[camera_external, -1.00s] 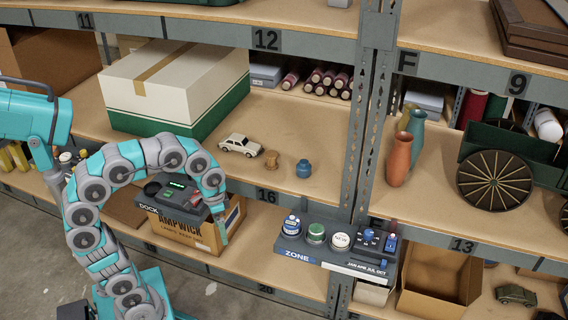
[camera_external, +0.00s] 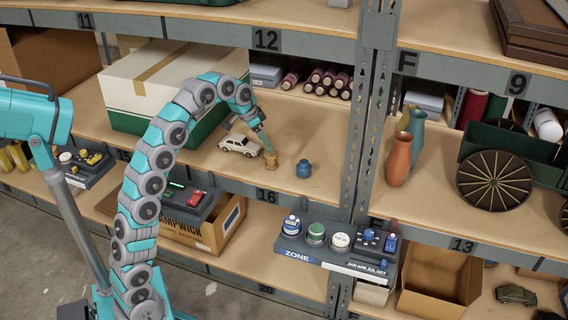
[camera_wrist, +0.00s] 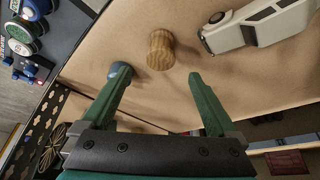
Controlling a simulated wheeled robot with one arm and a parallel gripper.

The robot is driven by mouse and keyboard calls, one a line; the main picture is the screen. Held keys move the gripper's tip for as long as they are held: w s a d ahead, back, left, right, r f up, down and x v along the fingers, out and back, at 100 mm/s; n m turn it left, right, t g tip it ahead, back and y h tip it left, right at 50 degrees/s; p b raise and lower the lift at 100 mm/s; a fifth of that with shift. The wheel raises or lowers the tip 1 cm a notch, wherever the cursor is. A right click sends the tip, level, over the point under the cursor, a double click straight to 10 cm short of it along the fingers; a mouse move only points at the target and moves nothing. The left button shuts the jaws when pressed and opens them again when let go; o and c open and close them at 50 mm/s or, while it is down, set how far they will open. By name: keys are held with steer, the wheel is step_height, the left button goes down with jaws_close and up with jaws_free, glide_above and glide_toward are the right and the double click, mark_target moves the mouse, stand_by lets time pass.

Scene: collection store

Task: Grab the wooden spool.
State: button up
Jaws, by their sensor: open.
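The wooden spool (camera_external: 271,163) stands upright on the middle shelf, between a white toy car (camera_external: 240,145) and a small blue jar (camera_external: 304,169). In the wrist view the spool (camera_wrist: 161,49) lies beyond the fingertips, roughly between their lines. My gripper (camera_external: 268,148) is just above the spool in the external view; in the wrist view my gripper (camera_wrist: 158,76) has its two green fingers spread wide with nothing between them. The blue jar (camera_wrist: 119,72) shows by the left fingertip, and the car (camera_wrist: 262,25) is at the upper right. I cannot tell whether a finger touches the jar.
A large white and green box (camera_external: 125,95) stands behind and left of the car. Rolled tubes (camera_external: 328,80) lie at the back of the shelf. A metal post (camera_external: 366,120) bounds the bay on the right. The shelf right of the jar is clear.

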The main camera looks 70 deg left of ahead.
mark_target(271, 160)
steer(key=shift+x, duration=3.7)
steer(key=shift+s+f, duration=0.1)
steer(key=shift+s, duration=0.1)
steer(key=c, duration=1.4)
